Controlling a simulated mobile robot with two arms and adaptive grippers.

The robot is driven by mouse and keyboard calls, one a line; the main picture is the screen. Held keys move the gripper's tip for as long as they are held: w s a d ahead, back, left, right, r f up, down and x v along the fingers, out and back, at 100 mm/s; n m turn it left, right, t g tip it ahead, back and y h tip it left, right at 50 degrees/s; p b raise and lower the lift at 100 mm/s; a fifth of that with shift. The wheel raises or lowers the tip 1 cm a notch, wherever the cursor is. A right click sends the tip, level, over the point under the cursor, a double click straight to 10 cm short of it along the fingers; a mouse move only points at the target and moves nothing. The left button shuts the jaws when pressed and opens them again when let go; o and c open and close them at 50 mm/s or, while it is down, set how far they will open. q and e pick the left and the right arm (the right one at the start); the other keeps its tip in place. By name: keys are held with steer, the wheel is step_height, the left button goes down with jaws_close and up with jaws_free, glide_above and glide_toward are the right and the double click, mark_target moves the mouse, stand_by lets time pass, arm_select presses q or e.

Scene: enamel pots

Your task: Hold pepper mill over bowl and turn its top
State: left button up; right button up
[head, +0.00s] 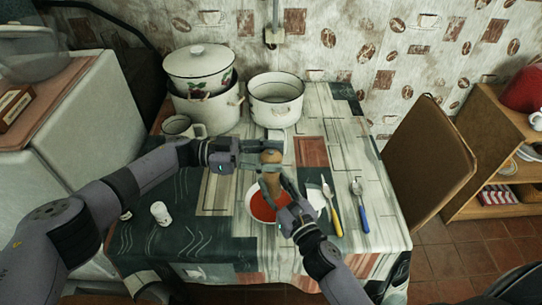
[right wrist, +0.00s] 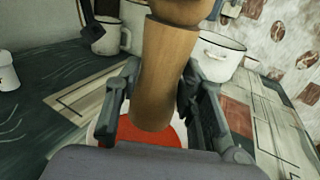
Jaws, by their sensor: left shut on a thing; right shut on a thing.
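The wooden pepper mill (head: 271,174) is upright, slightly tilted, above the white bowl (head: 252,212) with red contents. Its body (right wrist: 165,70) fills the middle of the right wrist view, with the red in the bowl below it. My left gripper (head: 277,157) comes in from the left and is shut on the mill's top. My right gripper (head: 269,192) comes from below and is shut around the mill's lower body. Its fingers also show on both sides of the mill in the right wrist view (right wrist: 160,105). The bowl is partly hidden by my right gripper and the mill.
Enamel pots (head: 276,98) and a lidded pot (head: 199,69) stand at the back of the table. A mug (head: 182,127) is at back left, a small white shaker (head: 160,212) at left. Yellow-handled (head: 335,217) and blue-handled (head: 362,214) utensils lie right of the bowl. A chair (head: 430,150) is at right.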

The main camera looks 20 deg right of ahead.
arm_select(q)
steer(key=shift+g, duration=0.3)
steer(key=o, duration=1.2)
steer(key=shift+c, duration=0.2)
steer(key=shift+a, duration=0.1)
steer(key=v, duration=0.7)
steer(key=shift+w+a, duration=0.15)
steer(key=shift+o, duration=0.2)
